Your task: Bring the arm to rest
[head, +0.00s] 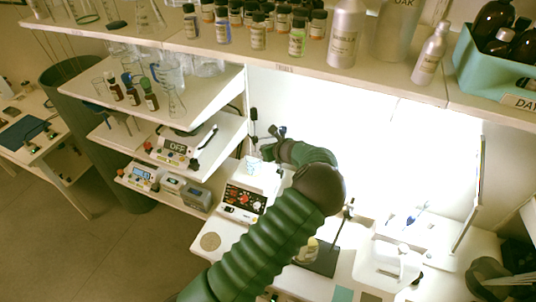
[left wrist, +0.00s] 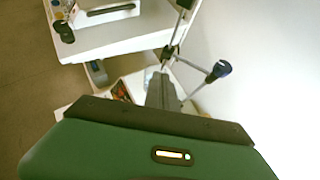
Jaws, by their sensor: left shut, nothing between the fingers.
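My left arm rises from the bottom of the head view, and its gripper (head: 267,151) is near the back of the bench, above the white instrument with red knobs (head: 244,200). In the left wrist view the grey fingers of my left gripper (left wrist: 162,88) are together with nothing between them. They are close to a metal stand with a clamp (left wrist: 172,52) and a dark blue knob (left wrist: 219,70); I cannot tell whether they touch it.
Shelves with glassware and an OFF-marked device (head: 180,149) stand to the left. The upper shelf (head: 285,69) holds several small bottles, a silver bottle (head: 345,35) and a teal crate (head: 480,75). A bright panel (head: 370,135) closes the back.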

